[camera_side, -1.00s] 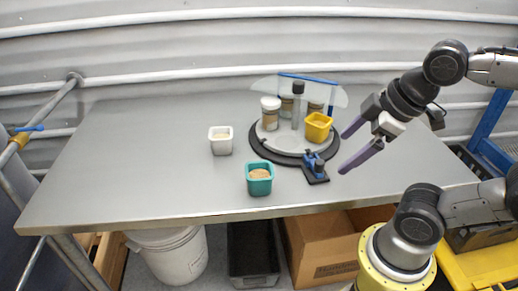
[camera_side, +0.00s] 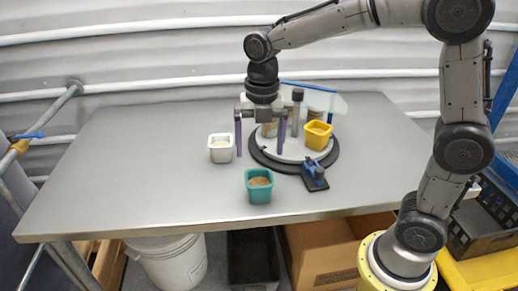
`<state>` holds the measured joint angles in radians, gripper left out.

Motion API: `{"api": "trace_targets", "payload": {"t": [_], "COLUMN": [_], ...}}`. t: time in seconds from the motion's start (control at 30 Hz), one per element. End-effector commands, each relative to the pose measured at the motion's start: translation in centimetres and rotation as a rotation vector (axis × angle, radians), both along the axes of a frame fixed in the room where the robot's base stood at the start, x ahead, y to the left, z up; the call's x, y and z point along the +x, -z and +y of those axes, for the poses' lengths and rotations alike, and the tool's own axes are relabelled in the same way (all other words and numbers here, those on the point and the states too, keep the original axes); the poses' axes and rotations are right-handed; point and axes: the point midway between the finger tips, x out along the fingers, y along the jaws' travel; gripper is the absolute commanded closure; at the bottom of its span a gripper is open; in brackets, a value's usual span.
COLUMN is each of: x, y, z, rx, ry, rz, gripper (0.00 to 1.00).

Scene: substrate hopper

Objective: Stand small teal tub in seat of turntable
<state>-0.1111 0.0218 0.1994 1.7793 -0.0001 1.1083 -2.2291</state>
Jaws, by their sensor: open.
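The small teal tub (camera_side: 259,193), filled with tan material, stands upright on the grey table near its front edge. The turntable (camera_side: 327,161) is a round pale disc on a dark base, behind and right of the tub. A yellow tub (camera_side: 318,135) stands on its right side. Jars on it are mostly hidden behind my gripper, so I cannot see its seats clearly. My gripper (camera_side: 260,150) is open and empty, pointing down, above and behind the teal tub and apart from it. Its fingers hang between the white tub and the turntable's left part.
A white tub (camera_side: 221,149) stands on the table just left of my gripper. A blue and black clamp-like device (camera_side: 314,177) sits at the turntable's front. A clear panel (camera_side: 338,103) stands behind the turntable. The table's left half (camera_side: 120,170) is free.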

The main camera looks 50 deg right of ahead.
Motion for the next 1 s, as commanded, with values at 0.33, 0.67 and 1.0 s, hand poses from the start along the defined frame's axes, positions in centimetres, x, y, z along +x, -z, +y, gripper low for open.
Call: {"api": "trace_targets", "payload": {"t": [0.33,0.67,1.0], "x": [0.0,0.0,0.0], "y": [2.9,7.0,9.8], "z": [0.3,0.3,0.3], "rx": [-0.004,-0.005,-0.004], "ry": [-0.007,-0.006,-0.006], "rz": [0.037,0.036,0.034], "gripper": [0.01,0.01,0.01]}}
